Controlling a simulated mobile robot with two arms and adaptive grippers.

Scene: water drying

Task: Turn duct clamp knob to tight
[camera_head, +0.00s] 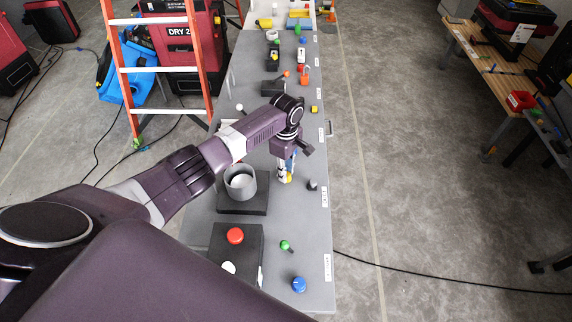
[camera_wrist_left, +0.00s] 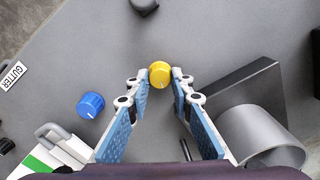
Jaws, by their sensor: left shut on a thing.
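A yellow knob (camera_wrist_left: 160,74) with a small mark on its face sits between the fingertips of my left gripper (camera_wrist_left: 161,80) in the wrist view. The gripper's blue-padded fingers are closed in on the knob from both sides. In the head view my left gripper (camera_head: 287,172) points down at the grey panel, and a bit of the yellow knob (camera_head: 289,178) shows by its tips. A grey duct cylinder (camera_head: 241,187) stands on a black base just left of the gripper; the cylinder also shows in the wrist view (camera_wrist_left: 262,138). My right gripper is not in view.
A blue knob (camera_wrist_left: 91,104) is near a GUTTER label (camera_wrist_left: 12,75) in the wrist view. In the head view, a dark knob (camera_head: 312,185), a red button (camera_head: 235,236), a green knob (camera_head: 286,245) and a blue knob (camera_head: 299,284) stand on the panel (camera_head: 316,225).

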